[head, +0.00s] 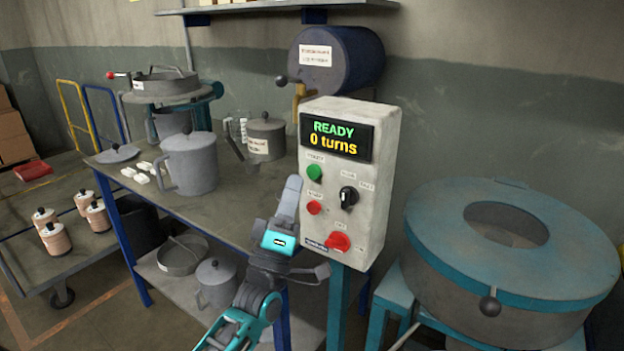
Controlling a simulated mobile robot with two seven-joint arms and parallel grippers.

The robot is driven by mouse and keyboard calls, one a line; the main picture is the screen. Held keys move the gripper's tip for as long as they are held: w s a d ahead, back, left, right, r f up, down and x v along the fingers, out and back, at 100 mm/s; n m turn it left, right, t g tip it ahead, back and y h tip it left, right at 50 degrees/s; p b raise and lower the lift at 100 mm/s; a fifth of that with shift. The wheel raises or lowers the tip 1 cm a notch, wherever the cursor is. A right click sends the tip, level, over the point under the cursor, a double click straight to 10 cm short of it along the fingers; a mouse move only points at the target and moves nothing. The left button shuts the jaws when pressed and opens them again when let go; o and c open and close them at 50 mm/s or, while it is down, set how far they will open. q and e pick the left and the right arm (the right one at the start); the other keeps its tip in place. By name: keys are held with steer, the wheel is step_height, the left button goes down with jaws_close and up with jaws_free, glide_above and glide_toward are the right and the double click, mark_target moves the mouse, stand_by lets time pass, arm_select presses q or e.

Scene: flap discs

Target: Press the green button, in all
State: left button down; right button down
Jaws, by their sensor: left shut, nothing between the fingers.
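The green button (314,172) sits at the upper left of the face of a white control box (381,185), under a display (336,136) that reads "READY" and "0 turns". Below it are a smaller red button (314,207), a black rotary knob (348,196) and a larger red button (338,241). My left gripper (292,186) is shut and empty. Its fingers point up, just left of the box face in the picture and a little below the green button. A gap shows between them in the picture; the depth is hard to tell. My right gripper is out of view.
A large round grey machine with a teal rim (420,262) stands to the right of the box. A workbench (232,205) behind my left arm carries a grey jug (190,163) and other metal pots. A low cart with several capped jars (55,238) stands at the left.

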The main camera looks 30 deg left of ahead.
mark_target(314, 172)
arm_select(q)
steer(key=shift+w, duration=0.85)
steer(key=shift+w, duration=0.1)
stand_by(1.4)
steer(key=shift+w+d+b, duration=0.1)
steer(key=shift+w+b, duration=0.25)
